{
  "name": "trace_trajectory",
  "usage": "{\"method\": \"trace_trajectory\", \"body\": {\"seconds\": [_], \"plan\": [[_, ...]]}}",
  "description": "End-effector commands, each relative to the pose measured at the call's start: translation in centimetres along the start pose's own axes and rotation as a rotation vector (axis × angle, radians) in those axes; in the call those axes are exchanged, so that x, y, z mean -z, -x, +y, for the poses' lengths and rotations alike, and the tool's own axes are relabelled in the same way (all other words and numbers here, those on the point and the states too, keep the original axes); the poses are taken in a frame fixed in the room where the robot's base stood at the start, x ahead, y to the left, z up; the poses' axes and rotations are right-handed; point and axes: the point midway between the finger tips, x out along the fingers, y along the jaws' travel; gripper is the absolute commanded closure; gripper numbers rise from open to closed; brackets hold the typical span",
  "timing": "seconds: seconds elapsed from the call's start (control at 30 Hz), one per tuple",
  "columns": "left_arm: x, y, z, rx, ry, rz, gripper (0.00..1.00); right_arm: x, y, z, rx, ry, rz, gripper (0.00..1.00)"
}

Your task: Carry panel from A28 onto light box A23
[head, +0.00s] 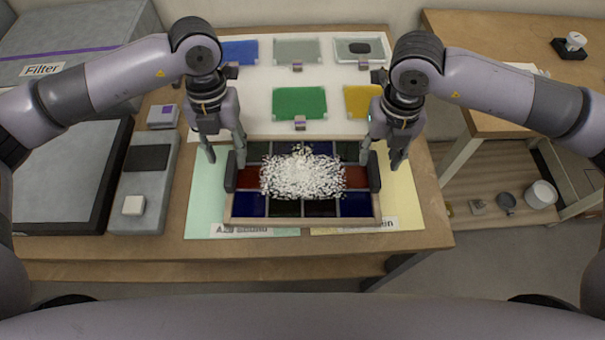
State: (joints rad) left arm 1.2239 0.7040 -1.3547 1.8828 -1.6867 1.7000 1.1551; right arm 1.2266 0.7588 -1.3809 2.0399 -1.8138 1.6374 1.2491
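The panel (303,222) lies in the middle of the table, a light wooden frame with dark blue, red and dark panes. A heap of white grains (302,175) covers its centre. It has a dark handle on its left side (231,180) and another on its right side (374,180). My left gripper (226,157) points down at the left handle, fingers apart on either side of it. My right gripper (382,157) points down at the right handle, fingers apart. Whether either touches is unclear.
Under the panel are a pale green mat (203,200) and a pale yellow mat (402,200). Behind lie a green plate (299,102), a yellow plate (361,100) and others on a white sheet. Grey units stand left, one marked Filter (42,69). A wooden table (500,40) stands right.

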Motion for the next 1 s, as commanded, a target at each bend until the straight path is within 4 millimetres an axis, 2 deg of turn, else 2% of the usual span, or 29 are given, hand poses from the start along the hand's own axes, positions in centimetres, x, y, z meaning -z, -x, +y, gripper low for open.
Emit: {"method": "trace_trajectory", "body": {"seconds": [0.1,0.33,0.73,1.0], "plan": [[0.0,-2.2,0.0,0.000,0.001,0.002,0.60,0.0,-2.2,0.0,0.000,-0.001,0.002,0.60],[0.0,-4.7,0.0,0.000,0.002,0.001,0.60,0.0,-4.7,0.0,-0.001,-0.001,0.001,0.60],[0.0,-5.2,0.0,0.000,0.002,-0.001,0.60,0.0,-5.2,0.0,-0.001,-0.001,-0.001,0.60],[0.0,-5.2,0.0,0.000,0.001,-0.001,0.78,0.0,-5.2,0.0,-0.001,-0.001,-0.001,0.78]]}}
